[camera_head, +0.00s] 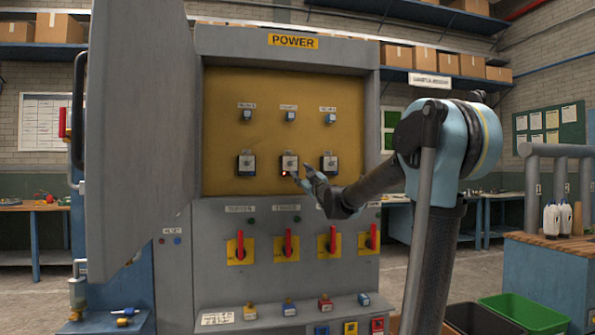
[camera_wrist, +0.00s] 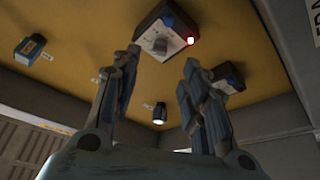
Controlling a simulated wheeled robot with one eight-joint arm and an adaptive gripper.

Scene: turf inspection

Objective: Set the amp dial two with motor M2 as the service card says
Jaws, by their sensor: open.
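The open POWER cabinet (camera_head: 235,50) has an ochre back panel with a row of three square dial units. My gripper (camera_head: 302,174) is at the middle dial unit (camera_head: 289,164), its fingers open and pointing at the panel. In the wrist view my gripper (camera_wrist: 162,58) has its fingertips apart in front of a dial unit (camera_wrist: 166,30) with a grey knob. A small lamp (camera_wrist: 190,41) glows white-red at that unit's corner. Contact with the knob cannot be told. The left dial unit (camera_head: 246,165) and right dial unit (camera_head: 329,163) are free. The labels are too small to read, and I cannot identify the service card.
The cabinet's open door (camera_head: 140,140) stands at the left. Several red-handled switches (camera_head: 240,247) on yellow plates sit below the panel. Small blue fittings (camera_head: 291,117) sit above the dials. A lower ledge (camera_head: 265,316) holds several coloured parts. Crates (camera_head: 522,312) stand at the lower right.

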